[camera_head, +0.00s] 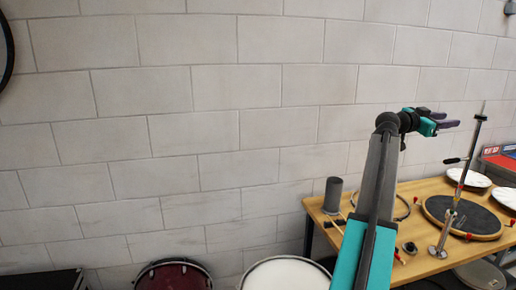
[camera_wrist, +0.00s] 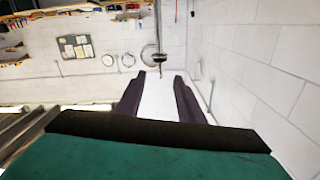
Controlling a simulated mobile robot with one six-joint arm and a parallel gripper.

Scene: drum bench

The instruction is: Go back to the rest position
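My gripper (camera_head: 450,120) is raised in front of the block wall, above the wooden bench (camera_head: 430,187) and to the left of the upright stand in the picture. Its fingers point to the right in the head view. My arm rises from the lower middle and hides part of the bench's left side.
On the bench are a dark round drum pad (camera_head: 463,213), an upright metal stand (camera_head: 468,160), a dark grey cylinder (camera_head: 333,194) and white discs (camera_head: 478,179). Drums (camera_head: 287,274) stand on the floor to the left.

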